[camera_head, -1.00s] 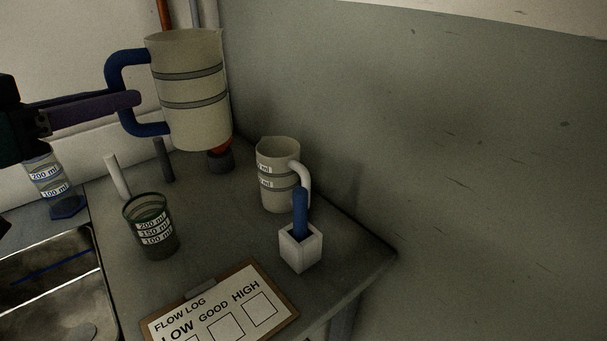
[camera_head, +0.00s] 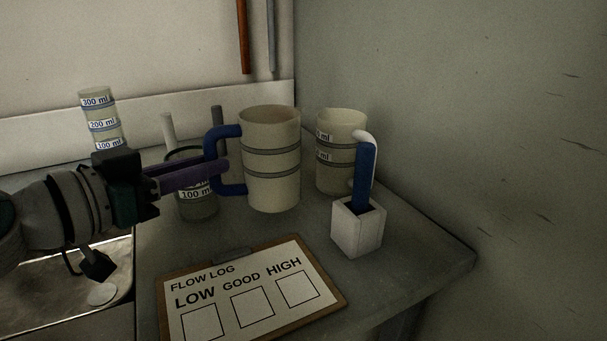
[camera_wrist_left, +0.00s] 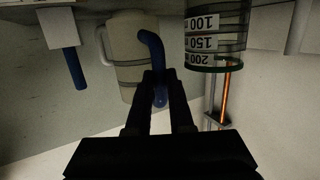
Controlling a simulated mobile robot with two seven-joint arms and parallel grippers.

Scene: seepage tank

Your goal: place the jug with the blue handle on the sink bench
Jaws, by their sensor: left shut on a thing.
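The jug with the blue handle (camera_head: 271,160) is a cream cylinder with grey bands, upright over the sink bench (camera_head: 410,240). Its base is at or very close to the bench top; I cannot tell whether it touches. My left gripper (camera_head: 222,168) is shut on its blue handle, at the jug's left side. In the left wrist view the fingers (camera_wrist_left: 160,80) close on the blue handle (camera_wrist_left: 153,45), with the cream body beside it. My right gripper is not in view.
A white-handled jug (camera_head: 338,165) stands close behind to the right. A white holder (camera_head: 357,232) with a blue rod is at front right. A beaker (camera_head: 198,204) stands left, behind the fingers. A flow log clipboard (camera_head: 250,290) lies in front. A measuring cylinder (camera_head: 101,120) is at back left.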

